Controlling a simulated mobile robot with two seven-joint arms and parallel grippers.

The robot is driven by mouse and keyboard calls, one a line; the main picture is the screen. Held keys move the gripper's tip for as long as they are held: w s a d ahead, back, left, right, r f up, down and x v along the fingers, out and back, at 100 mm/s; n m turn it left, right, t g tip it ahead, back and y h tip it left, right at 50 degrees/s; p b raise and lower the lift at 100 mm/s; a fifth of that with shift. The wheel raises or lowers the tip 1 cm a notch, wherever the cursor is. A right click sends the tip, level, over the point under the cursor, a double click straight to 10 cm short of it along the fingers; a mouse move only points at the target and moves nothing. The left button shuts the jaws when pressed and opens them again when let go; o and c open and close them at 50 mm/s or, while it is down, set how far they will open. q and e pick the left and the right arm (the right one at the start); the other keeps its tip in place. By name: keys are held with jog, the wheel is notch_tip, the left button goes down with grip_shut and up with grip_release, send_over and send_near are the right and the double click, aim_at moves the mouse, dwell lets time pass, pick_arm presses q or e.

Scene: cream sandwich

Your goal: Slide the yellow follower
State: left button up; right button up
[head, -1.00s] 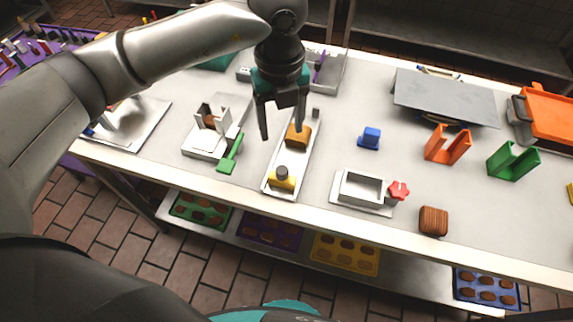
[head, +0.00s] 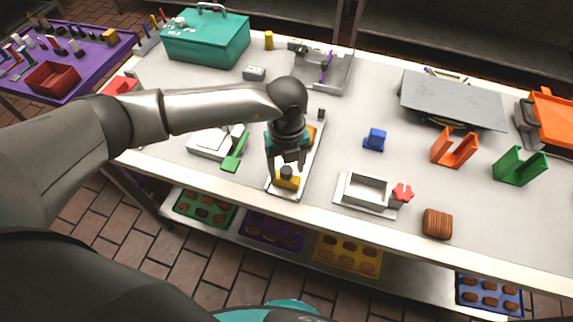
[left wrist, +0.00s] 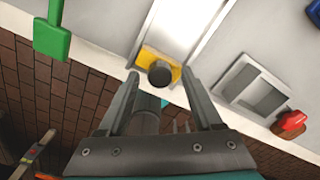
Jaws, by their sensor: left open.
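The yellow follower (head: 286,180), a yellow block with a dark round knob on top, sits at the near end of a long white tray (head: 315,150). In the left wrist view the follower (left wrist: 148,56) and its dark knob lie just ahead of my open fingers. My left gripper (head: 287,168) is open, pointing down over the near end of the tray. In the left wrist view its fingertips (left wrist: 160,82) spread to either side of the knob. I cannot tell whether they touch it. A brown-orange piece (head: 312,133) in the tray is partly hidden by my gripper. My right gripper is not in view.
A metal mould (head: 368,190) with a red knob (head: 402,193) stands to the right, and a blue block (head: 375,139) is farther back. The table's front edge (head: 240,207) is close to the tray's near end.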

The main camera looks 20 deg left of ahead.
pick_arm(q)
grip_shut()
dwell(0.5)
dwell(0.9)
